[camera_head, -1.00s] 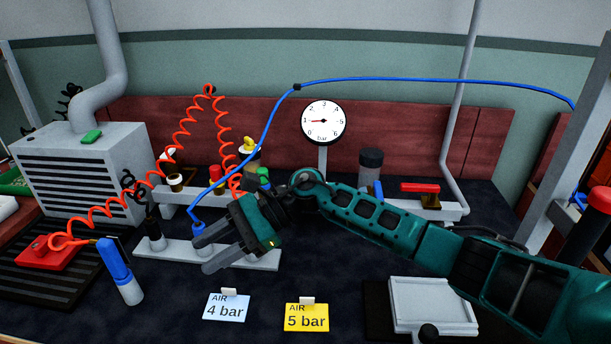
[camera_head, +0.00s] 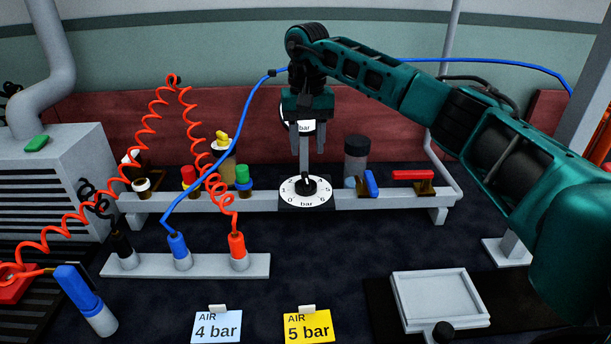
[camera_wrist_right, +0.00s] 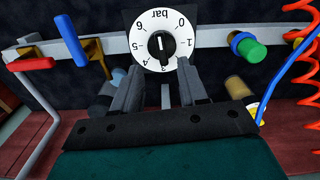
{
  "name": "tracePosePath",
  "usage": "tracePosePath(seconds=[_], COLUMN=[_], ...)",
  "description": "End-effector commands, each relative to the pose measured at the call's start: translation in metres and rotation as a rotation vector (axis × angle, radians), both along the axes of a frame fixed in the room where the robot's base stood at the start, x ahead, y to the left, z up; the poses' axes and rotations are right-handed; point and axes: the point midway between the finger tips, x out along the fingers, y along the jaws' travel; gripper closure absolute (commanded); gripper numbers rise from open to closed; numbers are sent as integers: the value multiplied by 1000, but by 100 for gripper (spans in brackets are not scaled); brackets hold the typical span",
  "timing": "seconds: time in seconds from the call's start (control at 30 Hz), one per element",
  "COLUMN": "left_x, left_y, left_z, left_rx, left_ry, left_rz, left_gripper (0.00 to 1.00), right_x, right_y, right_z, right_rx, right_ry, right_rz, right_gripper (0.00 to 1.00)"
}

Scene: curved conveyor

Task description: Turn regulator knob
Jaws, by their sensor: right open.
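The regulator knob (camera_head: 307,187) is black and sits on a white round dial (camera_head: 290,199) marked 0 to 6 bar, on the grey rail. My right gripper (camera_head: 305,166) points down just above the knob, with its fingers apart. I cannot tell whether a finger touches it. In the right wrist view the knob (camera_wrist_right: 160,45) lies beyond the open fingertips (camera_wrist_right: 160,83), its mark roughly toward 3. The pressure gauge (camera_head: 307,127) is mostly hidden behind my gripper, so its needle does not show. My left gripper is not in view.
Cards reading 4 bar (camera_head: 217,327) and 5 bar (camera_head: 308,325) stand in front. Blue (camera_head: 178,247) and red (camera_head: 238,246) hose plugs stand on the front block. Blue (camera_head: 370,184) and red (camera_head: 412,175) levers are right of the dial. A white tray (camera_head: 444,298) lies front right.

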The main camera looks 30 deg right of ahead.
Motion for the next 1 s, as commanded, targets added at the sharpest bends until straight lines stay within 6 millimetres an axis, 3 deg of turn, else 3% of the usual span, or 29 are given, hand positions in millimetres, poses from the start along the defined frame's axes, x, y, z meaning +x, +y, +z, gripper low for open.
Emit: tracePosePath(seconds=[0.03, 0.2, 0.4, 0.83, 1.0], left_x=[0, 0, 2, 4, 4], left_y=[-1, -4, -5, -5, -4], left_z=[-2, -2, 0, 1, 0], left_rx=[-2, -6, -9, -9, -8], left_ry=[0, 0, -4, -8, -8], left_rz=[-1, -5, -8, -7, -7], left_gripper=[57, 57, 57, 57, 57], right_x=[-1, -1, 0, 0, 0], right_y=[0, 0, 0, 1, 1], right_z=[-15, -48, -75, -83, -83], right_rx=[0, 1, 1, 2, 2], right_ry=[3, 2, 0, -2, -2], right_rz=[0, 0, -1, -1, -1], right_gripper=[57, 57, 57, 57, 74])
